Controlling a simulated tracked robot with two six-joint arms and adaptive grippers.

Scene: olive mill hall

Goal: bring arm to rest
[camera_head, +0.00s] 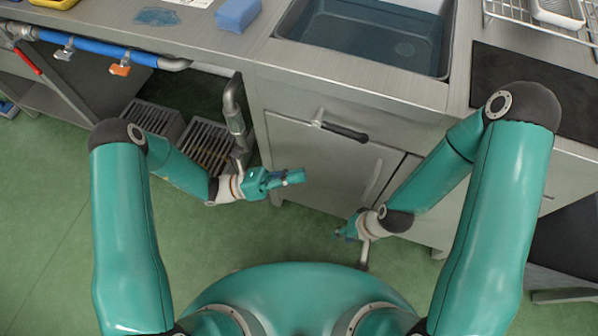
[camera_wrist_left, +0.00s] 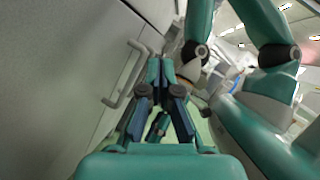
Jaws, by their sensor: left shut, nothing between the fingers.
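My left gripper (camera_head: 296,176) is shut and empty in front of the steel cabinet under the sink. It points to the right in the head view. In the left wrist view its two fingers (camera_wrist_left: 160,68) are together with nothing between them. My right gripper (camera_head: 342,234) is lower and further right, near the cabinet's lower part. It is small and seen from above, so I cannot tell whether it is open or shut.
A cabinet door handle (camera_head: 372,180) stands out close to both grippers; a bar handle (camera_head: 345,131) is above. A sink (camera_head: 365,38), blue sponge (camera_head: 238,14) and wire rack (camera_head: 545,32) are on the counter. Floor grates (camera_head: 205,145) lie left; green floor (camera_head: 45,215) is clear.

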